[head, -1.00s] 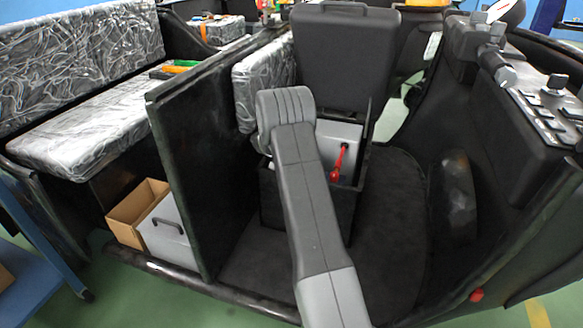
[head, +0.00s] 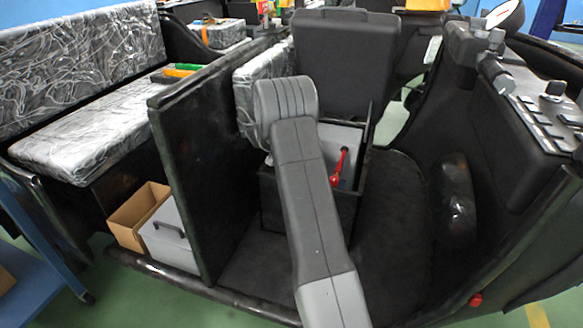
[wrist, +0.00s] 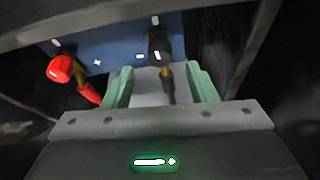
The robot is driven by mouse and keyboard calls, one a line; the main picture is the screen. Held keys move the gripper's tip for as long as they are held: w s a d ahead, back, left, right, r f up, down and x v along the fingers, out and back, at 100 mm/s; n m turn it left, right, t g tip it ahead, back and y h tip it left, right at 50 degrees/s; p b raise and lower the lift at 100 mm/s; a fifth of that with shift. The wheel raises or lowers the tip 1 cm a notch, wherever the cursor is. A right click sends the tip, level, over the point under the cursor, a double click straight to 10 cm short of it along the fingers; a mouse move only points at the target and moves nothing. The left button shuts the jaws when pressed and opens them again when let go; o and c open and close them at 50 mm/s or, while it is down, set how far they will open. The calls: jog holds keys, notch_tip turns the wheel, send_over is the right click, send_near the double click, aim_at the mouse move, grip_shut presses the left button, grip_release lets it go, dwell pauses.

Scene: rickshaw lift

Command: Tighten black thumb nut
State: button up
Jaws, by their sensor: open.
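In the wrist view my gripper (wrist: 160,71) is open, with its two green fingers spread apart. A dark knob-like piece, probably the black thumb nut (wrist: 159,45), shows between and just beyond the fingertips. A dark and brass-coloured shaft (wrist: 167,84) runs from it toward my palm, between the fingers. Neither finger visibly touches the nut or shaft. Behind is a blue-grey surface (wrist: 100,55). In the head view my arm hides my gripper and the nut.
A red-capped lever (wrist: 60,68) lies left of my fingers; it also shows in the head view (head: 338,168) inside a dark open box (head: 345,213). Box walls close in around my gripper. A raised black seat (head: 343,62) stands behind, and a dark partition (head: 205,160) at left.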

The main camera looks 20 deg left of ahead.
jog(key=p+v, duration=0.1)
jog(key=v, duration=0.7)
jog(key=shift+r, duration=0.25)
